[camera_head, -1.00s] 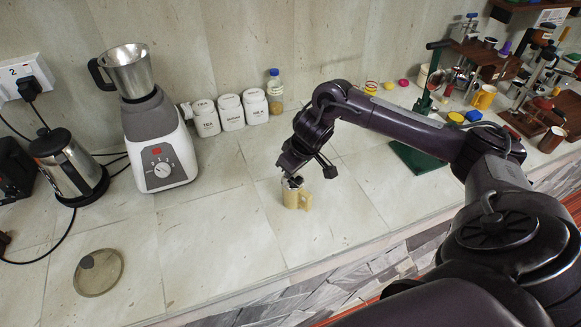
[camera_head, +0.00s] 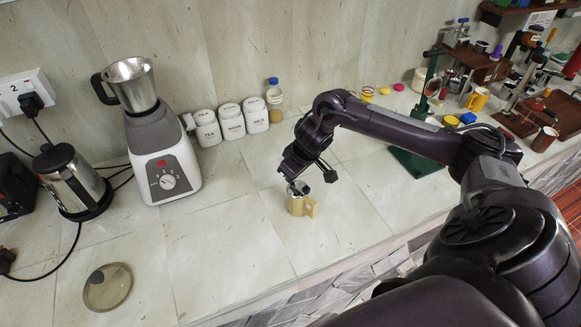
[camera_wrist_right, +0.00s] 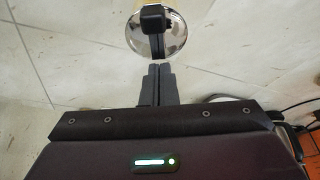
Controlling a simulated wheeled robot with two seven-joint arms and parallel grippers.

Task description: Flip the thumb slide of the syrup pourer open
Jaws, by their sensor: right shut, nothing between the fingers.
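The syrup pourer (camera_head: 309,208) stands upright on the counter in the head view, a small yellowish jar with a handle on its right side. In the right wrist view its round shiny metal lid (camera_wrist_right: 175,42) shows at the top, with a black thumb slide (camera_wrist_right: 155,18) on it. A dark strip lies below the slide; whether this is part of the lid or a reflection I cannot tell. My right gripper (camera_wrist_right: 158,72) is shut and empty, its fingertips at the lid's near edge. Contact cannot be made out. My left gripper is not in view.
A blender (camera_head: 165,165), white canisters (camera_head: 231,122) and a blue-capped bottle (camera_head: 274,100) stand along the wall. A kettle (camera_head: 72,180) is at left, with a round glass lid (camera_head: 108,287) in front. A green stand (camera_head: 418,160) is at right. Counter around the pourer is clear.

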